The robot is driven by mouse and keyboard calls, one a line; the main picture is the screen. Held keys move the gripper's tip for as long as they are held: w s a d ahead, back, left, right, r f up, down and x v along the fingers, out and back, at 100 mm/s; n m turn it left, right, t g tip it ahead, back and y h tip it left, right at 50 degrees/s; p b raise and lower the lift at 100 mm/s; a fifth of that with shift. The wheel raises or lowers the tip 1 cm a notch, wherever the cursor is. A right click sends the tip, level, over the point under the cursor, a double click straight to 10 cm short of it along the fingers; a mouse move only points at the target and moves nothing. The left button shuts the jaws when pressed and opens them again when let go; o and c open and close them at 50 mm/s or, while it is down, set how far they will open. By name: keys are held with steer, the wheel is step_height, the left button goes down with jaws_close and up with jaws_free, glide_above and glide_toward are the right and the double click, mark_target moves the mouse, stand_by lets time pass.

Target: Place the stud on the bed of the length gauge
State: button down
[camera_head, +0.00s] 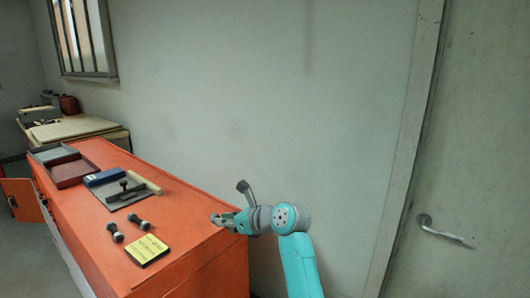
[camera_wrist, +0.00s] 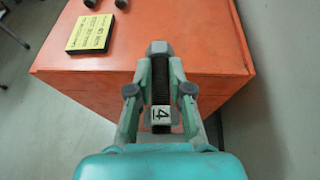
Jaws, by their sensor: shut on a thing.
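My gripper (camera_head: 228,220) is at the right end of the orange bench in the head view. In the wrist view my gripper (camera_wrist: 160,90) is shut on a dark threaded stud (camera_wrist: 160,82) with a grey nut at its far end and a white tag marked 4 near my palm. The stud is between the two fingers, over the bench's end. A grey plate with a dark fitting on it (camera_head: 126,191), which may be the length gauge, lies mid-bench, well left of my gripper. A pale strip lies along its far side.
Two more studs lie on the orange bench (camera_head: 185,215), one left (camera_head: 115,232) and one right (camera_head: 142,223). A black block with a yellow label (camera_head: 147,250) is near the front edge. A blue box (camera_head: 104,177) and open trays (camera_head: 72,171) stand farther back. A wall runs behind.

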steer(key=s+d+f+m+t+h, duration=0.1)
steer(key=s+d+f+m+h, duration=0.1)
steer(key=s+d+f, duration=0.4)
steer(key=s+d+f+m+t+h, duration=0.2)
steer(key=s+d+f, duration=0.4)
steer(key=d+f, duration=0.5)
steer(key=s+d+f+m+t+h, duration=0.2)
steer(key=s+d+f, duration=0.4)
steer(key=d+f, duration=0.3)
steer(key=d+m+h, duration=0.1)
steer(key=d, duration=0.3)
steer(key=shift+f+m, duration=0.25)
steer(key=shift+m, duration=0.15)
